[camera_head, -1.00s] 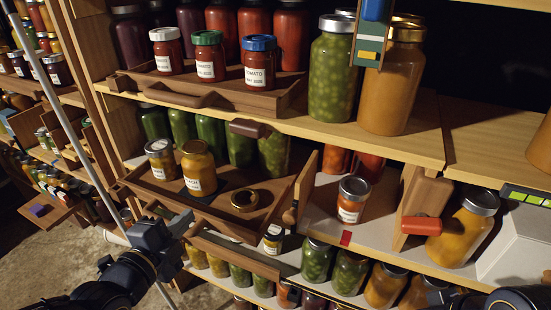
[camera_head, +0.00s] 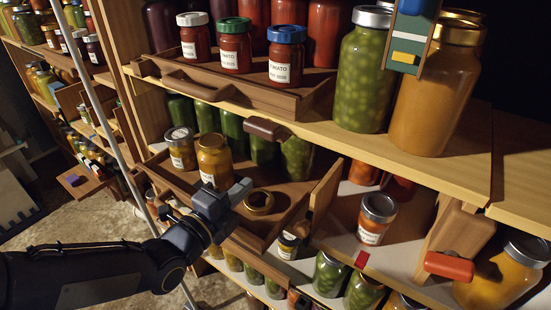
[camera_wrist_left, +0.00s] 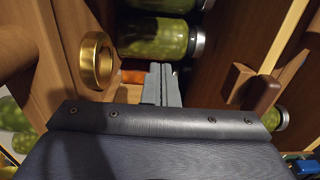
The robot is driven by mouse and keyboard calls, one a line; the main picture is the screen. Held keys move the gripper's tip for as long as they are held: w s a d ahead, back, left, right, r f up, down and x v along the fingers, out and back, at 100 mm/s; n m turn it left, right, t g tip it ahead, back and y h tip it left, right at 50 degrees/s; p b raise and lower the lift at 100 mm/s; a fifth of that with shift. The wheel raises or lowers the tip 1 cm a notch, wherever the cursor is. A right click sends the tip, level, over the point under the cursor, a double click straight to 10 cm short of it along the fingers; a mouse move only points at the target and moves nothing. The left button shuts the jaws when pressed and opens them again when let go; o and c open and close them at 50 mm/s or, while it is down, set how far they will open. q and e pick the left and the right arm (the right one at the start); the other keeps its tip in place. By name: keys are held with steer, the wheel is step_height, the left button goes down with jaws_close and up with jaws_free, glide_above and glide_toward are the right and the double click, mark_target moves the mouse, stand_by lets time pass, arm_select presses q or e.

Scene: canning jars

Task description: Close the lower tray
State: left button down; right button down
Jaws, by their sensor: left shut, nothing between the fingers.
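The lower tray (camera_head: 283,207) is a wooden drawer-like tray on the middle shelf, sticking out past the shelf front. My left gripper (camera_head: 241,190) is shut and empty, over the tray's front part between the orange jar and the ring. Its arm covers part of the tray's front. My right gripper is out of view.
The upper tray (camera_head: 223,93) with three labelled tomato jars is above, also protruding. A small tomato jar (camera_head: 376,218) and a red-handled wooden piece (camera_head: 449,266) stand to the right. Jars fill the shelf below. A thin grey pole (camera_head: 105,120) rises at the left.

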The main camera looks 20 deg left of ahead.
mark_target(282, 153)
arm_select(q)
steer(key=x, duration=1.1)
steer(key=shift+w+d+p, duration=0.1)
steer(key=shift+w+p, duration=0.2)
steer(key=shift+p, duration=0.05)
steer(key=shift+f, duration=0.1)
